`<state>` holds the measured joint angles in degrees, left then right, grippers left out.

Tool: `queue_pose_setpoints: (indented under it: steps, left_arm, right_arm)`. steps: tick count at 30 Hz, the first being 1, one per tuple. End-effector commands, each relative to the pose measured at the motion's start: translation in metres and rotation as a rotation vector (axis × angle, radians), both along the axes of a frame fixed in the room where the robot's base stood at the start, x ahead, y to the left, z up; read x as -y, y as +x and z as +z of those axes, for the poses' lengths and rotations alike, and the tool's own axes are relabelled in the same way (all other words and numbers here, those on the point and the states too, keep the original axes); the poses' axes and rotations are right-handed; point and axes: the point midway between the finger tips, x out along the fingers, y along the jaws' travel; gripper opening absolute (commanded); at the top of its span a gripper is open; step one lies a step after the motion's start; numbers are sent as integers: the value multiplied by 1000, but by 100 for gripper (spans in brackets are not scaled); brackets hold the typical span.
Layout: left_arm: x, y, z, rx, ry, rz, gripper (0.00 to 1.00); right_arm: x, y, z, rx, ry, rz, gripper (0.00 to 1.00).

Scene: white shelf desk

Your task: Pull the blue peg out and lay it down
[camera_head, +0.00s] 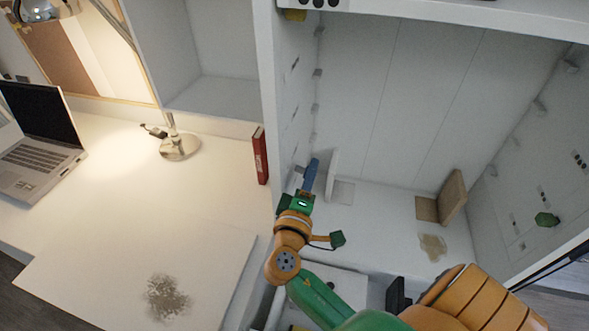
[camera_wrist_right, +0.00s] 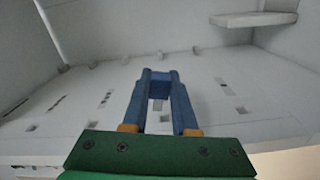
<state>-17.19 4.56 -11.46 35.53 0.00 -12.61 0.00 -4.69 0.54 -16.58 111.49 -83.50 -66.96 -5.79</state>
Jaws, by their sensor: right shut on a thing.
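My right gripper (camera_head: 311,174) reaches into the white shelf compartment, near its left wall (camera_head: 294,95). Its blue fingers also show in the wrist view (camera_wrist_right: 160,80), shut on a small blue block between their tips, the blue peg (camera_wrist_right: 159,90). The fingers hide much of the peg. The wall with several dark slots (camera_wrist_right: 222,85) lies beyond the fingertips. I cannot tell whether the peg's far end still sits in a slot. My left gripper is not in view.
A small white panel (camera_head: 332,163) stands right beside the gripper. A brown board (camera_head: 453,196) leans at the compartment's right, and a green piece (camera_head: 547,219) is on the right wall. A red book (camera_head: 260,156), lamp (camera_head: 178,147) and laptop (camera_head: 40,135) stand left.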

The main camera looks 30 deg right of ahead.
Motion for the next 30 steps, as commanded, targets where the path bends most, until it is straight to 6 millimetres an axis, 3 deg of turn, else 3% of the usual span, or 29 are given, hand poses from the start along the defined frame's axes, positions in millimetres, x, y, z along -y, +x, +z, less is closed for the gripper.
queue_pose_setpoints:
  steps: [30]
  left_arm:
    - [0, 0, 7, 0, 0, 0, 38]
  right_arm:
    - [19, -23, 0, 0, 1, 1, 0]
